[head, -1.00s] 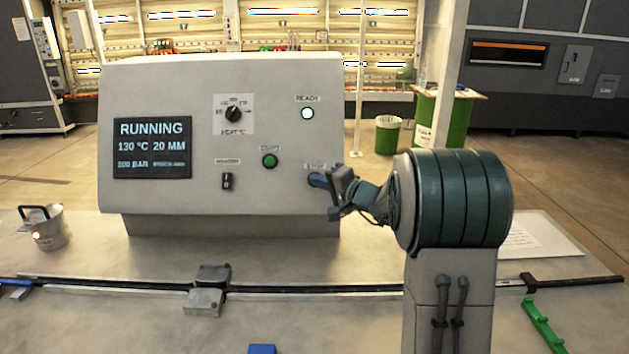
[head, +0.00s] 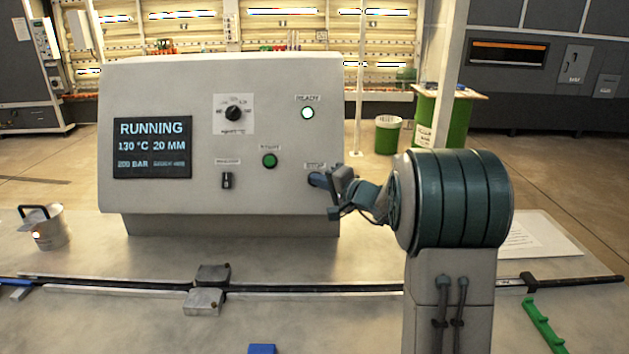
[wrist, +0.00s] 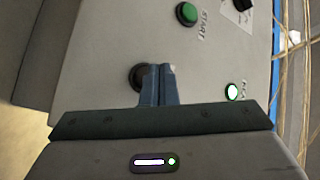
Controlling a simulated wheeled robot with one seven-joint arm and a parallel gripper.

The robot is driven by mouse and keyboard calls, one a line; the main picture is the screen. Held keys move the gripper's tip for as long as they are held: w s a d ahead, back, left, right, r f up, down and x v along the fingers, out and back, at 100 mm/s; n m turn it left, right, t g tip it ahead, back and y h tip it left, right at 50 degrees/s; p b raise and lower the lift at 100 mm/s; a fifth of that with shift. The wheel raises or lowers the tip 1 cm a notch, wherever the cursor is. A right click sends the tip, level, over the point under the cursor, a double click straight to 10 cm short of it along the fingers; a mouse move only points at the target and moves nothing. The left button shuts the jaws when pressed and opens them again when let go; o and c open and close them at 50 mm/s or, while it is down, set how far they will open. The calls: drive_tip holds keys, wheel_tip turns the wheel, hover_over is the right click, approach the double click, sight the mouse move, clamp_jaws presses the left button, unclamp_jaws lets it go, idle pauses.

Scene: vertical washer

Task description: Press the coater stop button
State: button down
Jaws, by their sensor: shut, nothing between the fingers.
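The grey coater control box (head: 270,100) stands on the bench, and its screen (head: 153,147) reads RUNNING, 130 °C, 20 MM. My gripper (head: 318,180) is shut and empty, with its blue fingertips right at the spot under the STOP label (head: 315,166). In the wrist view the closed fingers (wrist: 157,84) cover part of a dark round stop button (wrist: 138,77). I cannot tell whether the tips touch it or how far it is pressed. The green START button (head: 269,160) is to its left. The READY lamp (head: 307,113) is lit white.
A heat knob (head: 233,114) and a small black switch (head: 227,181) are on the same panel. A rail with a grey clamp block (head: 207,290) crosses the bench in front.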

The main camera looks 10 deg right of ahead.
drive_tip(key=shift+w+d+f+b, duration=0.15)
drive_tip(key=shift+w+f+b, duration=0.3)
drive_tip(key=shift+w+b, duration=0.55)
idle(0.7)
drive_tip(key=shift+s+b, duration=0.35)
drive_tip(key=shift+s+r+b, duration=0.45)
drive_tip(key=shift+s+b, duration=0.05)
drive_tip(key=shift+s, duration=0.15)
drive_tip(key=shift+s, duration=0.1)
drive_tip(key=s, duration=0.1)
drive_tip(key=s+r+b, duration=0.1)
drive_tip(key=s+a+r+b, duration=0.1)
drive_tip(key=s, duration=0.1)
drive_tip(key=shift+s+a+r, duration=0.1)
idle(0.7)
